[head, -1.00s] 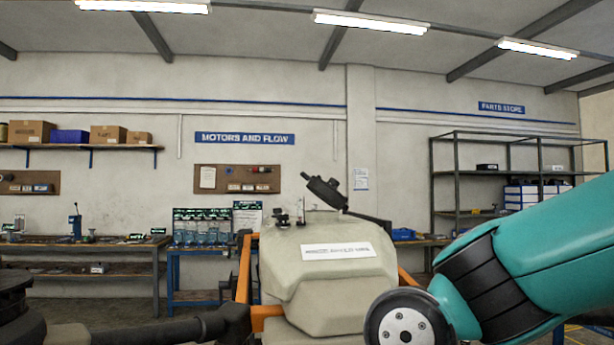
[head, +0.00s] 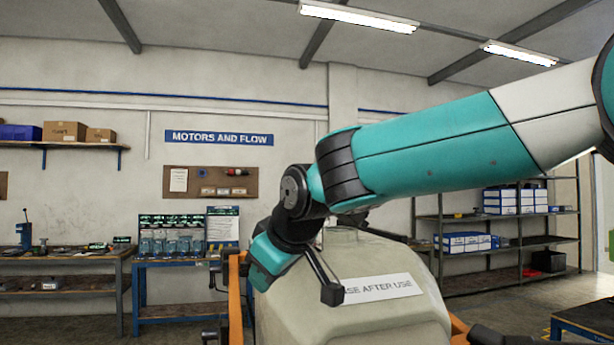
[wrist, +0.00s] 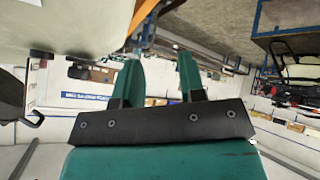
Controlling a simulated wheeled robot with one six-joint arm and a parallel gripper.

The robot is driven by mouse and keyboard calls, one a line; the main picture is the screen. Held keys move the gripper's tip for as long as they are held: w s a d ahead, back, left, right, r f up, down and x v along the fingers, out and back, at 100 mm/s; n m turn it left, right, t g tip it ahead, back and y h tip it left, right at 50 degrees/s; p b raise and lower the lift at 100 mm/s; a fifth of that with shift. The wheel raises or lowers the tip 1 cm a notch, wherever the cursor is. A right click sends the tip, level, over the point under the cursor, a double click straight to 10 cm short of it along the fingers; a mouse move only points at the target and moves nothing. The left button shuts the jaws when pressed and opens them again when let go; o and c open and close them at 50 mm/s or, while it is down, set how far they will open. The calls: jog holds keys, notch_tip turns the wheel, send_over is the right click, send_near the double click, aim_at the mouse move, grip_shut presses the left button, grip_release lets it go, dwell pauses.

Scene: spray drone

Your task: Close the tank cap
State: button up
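The beige tank (head: 375,260) with its white label (head: 378,288) stands at lower centre in the head view. My arm crosses in front of its top, so the cap and the filling opening are hidden there. The tank's pale wall fills the upper left of the wrist view. A dark part at that view's left edge cannot be identified.
Orange frame bars (head: 236,300) flank the tank. A shelf rack (head: 500,243) with boxes stands at the right. Open floor shows on the right.

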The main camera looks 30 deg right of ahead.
jog(key=w+d+r+m+t+h+p, duration=0.15)
jog(key=w+d+r+h, duration=0.35)
jog(key=r, duration=0.5)
jog(key=w+d+r+m+t+h, duration=0.2)
jog(key=d+r+t, duration=0.1)
jog(key=d+r, duration=0.6)
jog(key=shift+g+h, duration=0.25)
jog(key=shift+h, duration=0.15)
jog(key=p+x, duration=0.2)
jog(key=x, duration=0.3)
jog(key=r+p+x, duration=0.1)
jog(key=p+x, duration=0.1)
jog(key=x, duration=0.3)
jog(key=w+p+x, duration=0.1)
jog(key=p+x, duration=0.2)
jog(key=x, duration=0.1)
jog(key=shift+w+a, duration=0.2)
jog(key=shift+w, duration=0.1)
jog(key=shift+w+d+f, duration=0.3)
jog(key=shift+w+f, duration=0.05)
jog(key=shift+w, duration=0.2)
grip_shut()
